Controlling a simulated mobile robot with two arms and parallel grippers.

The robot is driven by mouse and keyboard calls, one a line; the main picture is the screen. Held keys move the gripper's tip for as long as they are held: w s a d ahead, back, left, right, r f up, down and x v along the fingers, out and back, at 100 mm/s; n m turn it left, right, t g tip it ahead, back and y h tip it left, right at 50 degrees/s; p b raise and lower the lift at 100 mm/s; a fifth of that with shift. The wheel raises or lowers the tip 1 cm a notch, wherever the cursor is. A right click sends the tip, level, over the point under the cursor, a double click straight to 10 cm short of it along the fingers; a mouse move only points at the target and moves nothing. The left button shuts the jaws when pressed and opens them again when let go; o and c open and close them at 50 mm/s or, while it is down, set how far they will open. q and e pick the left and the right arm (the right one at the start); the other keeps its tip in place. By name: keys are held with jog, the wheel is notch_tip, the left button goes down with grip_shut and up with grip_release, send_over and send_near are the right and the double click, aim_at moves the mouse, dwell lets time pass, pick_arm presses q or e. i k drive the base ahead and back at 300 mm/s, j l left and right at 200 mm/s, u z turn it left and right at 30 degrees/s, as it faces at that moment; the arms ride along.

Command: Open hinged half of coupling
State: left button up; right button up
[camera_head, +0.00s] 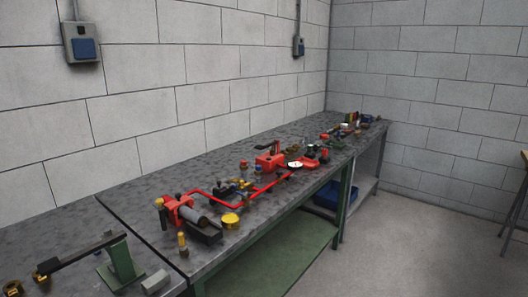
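No gripper of mine shows in the head view. The coupling is too small to pick out for certain. A red fitting (178,209) sits at the left end of a red pipe assembly on the workbench (160,178), with a dark grey cylinder (200,220) beside it. I cannot tell whether either belongs to the coupling, or whether a hinged half is open or shut. A red pipe (232,202) runs right from there toward a red block with a dark handle (270,160).
A green stand (121,262) with a long black bar is at the front left. A yellow round part (231,221) lies near the bench edge. Small parts crowd the bench's far end. A blue bin (335,194) sits below.

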aim_at(172, 206)
jog(key=i+l, duration=0.1)
jog(key=i, duration=0.35)
jog(key=i+l+u, duration=0.1)
jog(key=i, duration=0.35)
jog(key=i+l, duration=0.15)
jog(key=i, duration=0.35)
